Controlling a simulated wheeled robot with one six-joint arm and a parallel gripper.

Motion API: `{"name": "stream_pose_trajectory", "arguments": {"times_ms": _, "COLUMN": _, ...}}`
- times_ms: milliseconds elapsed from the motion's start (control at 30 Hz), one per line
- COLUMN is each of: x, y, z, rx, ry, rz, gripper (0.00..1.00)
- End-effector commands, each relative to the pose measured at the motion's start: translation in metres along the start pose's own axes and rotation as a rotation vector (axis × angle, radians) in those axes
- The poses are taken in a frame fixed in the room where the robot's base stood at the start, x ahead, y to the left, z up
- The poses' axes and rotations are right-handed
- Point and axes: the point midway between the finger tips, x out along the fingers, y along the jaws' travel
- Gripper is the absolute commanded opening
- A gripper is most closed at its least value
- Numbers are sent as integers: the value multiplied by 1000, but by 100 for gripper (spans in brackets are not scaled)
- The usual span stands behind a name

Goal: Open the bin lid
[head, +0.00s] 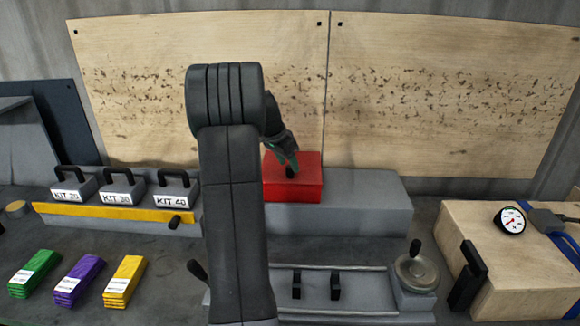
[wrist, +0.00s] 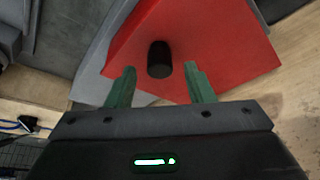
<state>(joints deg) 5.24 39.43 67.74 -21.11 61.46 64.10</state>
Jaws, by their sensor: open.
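The bin is a red box (head: 308,178) on a grey block behind my arm in the head view. Its red lid (wrist: 215,38) fills much of the wrist view and carries a short black knob (wrist: 159,60). The lid looks closed. My gripper (wrist: 160,82) is open, with its two green fingers on either side of the knob's near end and a gap to each side. In the head view my gripper (head: 289,165) is above the red box, and it partly hides the knob. I cannot tell whether the fingers touch the lid.
The grey block (head: 370,205) extends right of the bin. Kit blocks with black handles (head: 122,192) stand on a yellow-edged shelf at left. Green, purple and yellow stacks (head: 78,280) lie in front. A handwheel (head: 416,270) and a wooden box with a gauge (head: 509,220) are at right.

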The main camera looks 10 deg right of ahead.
Motion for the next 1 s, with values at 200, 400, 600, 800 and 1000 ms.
{"name": "stream_pose_trajectory", "arguments": {"times_ms": 200, "x": 25, "y": 0, "z": 0, "rx": 0, "ry": 0, "rz": 1, "gripper": 48}}
{"name": "stream_pose_trajectory", "arguments": {"times_ms": 400, "x": 31, "y": 0, "z": 0, "rx": 1, "ry": 1, "rz": -1, "gripper": 48}}
{"name": "stream_pose_trajectory", "arguments": {"times_ms": 600, "x": 31, "y": 0, "z": 0, "rx": 1, "ry": 1, "rz": -1, "gripper": 42}}
{"name": "stream_pose_trajectory", "arguments": {"times_ms": 800, "x": 30, "y": 0, "z": 0, "rx": 0, "ry": 1, "rz": -1, "gripper": 3}}
{"name": "stream_pose_trajectory", "arguments": {"times_ms": 1000, "x": 30, "y": 0, "z": 0, "rx": 0, "ry": 1, "rz": -1, "gripper": 0}}
